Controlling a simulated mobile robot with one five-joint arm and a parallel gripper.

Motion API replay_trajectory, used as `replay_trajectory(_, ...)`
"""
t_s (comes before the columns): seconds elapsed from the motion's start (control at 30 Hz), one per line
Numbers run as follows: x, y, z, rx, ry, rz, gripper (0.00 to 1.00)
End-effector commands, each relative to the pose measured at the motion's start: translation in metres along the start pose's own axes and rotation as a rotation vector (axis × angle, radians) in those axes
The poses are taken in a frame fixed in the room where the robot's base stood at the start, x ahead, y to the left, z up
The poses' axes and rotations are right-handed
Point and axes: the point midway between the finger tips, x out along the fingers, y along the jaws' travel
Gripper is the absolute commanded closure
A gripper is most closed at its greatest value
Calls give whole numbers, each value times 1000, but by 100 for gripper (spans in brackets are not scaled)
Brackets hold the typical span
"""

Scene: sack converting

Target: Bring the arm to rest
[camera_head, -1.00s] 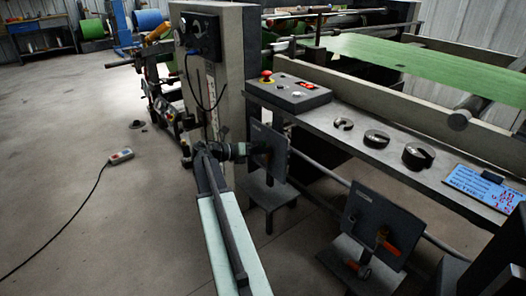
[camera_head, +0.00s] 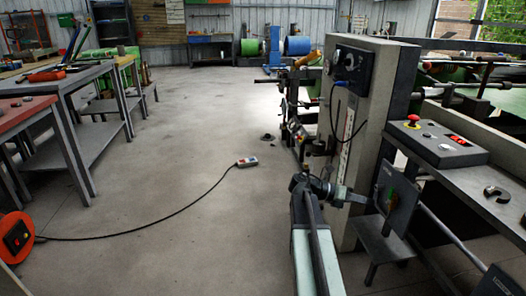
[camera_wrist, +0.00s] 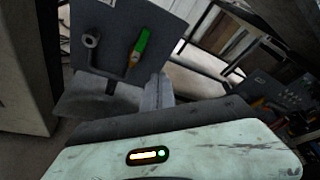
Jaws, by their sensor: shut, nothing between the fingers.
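My arm (camera_head: 314,242) reaches up from the bottom of the head view, with a pale green casing and a dark bar along its top. It bends to the right at its far end. My gripper (camera_head: 360,197) is there, small and dark, shut and empty. It points toward a dark upright panel (camera_head: 398,197) beside the machine. I cannot tell whether the two touch. In the wrist view, the panel (camera_wrist: 112,30) fills the upper middle, and a green-and-orange handled tool (camera_wrist: 138,47) hangs on it.
A grey machine column (camera_head: 366,110) stands close to the arm. A control box (camera_head: 438,143) with a red button is at right. Workbenches (camera_head: 82,95) stand at left. The floor between is largely clear.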

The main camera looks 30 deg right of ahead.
Motion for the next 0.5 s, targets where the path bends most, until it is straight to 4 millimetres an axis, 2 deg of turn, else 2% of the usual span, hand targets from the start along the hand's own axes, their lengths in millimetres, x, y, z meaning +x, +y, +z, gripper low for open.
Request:
replay_trajectory(0.07,-8,2,2,-3,-8,9,100)
replay_trajectory(0.13,-35,8,6,-14,-34,39,100)
replay_trajectory(0.17,-52,11,8,-20,-51,58,100)
replay_trajectory(0.23,-101,18,2,-43,-81,129,100)
replay_trajectory(0.3,-149,30,-24,-63,-54,247,100)
replay_trajectory(0.37,-187,40,-53,-14,9,355,100)
replay_trajectory(0.4,-211,45,-74,44,69,422,100)
replay_trajectory(0.47,-246,51,-108,153,185,511,100)
replay_trajectory(0.5,-270,53,-132,235,281,558,100)
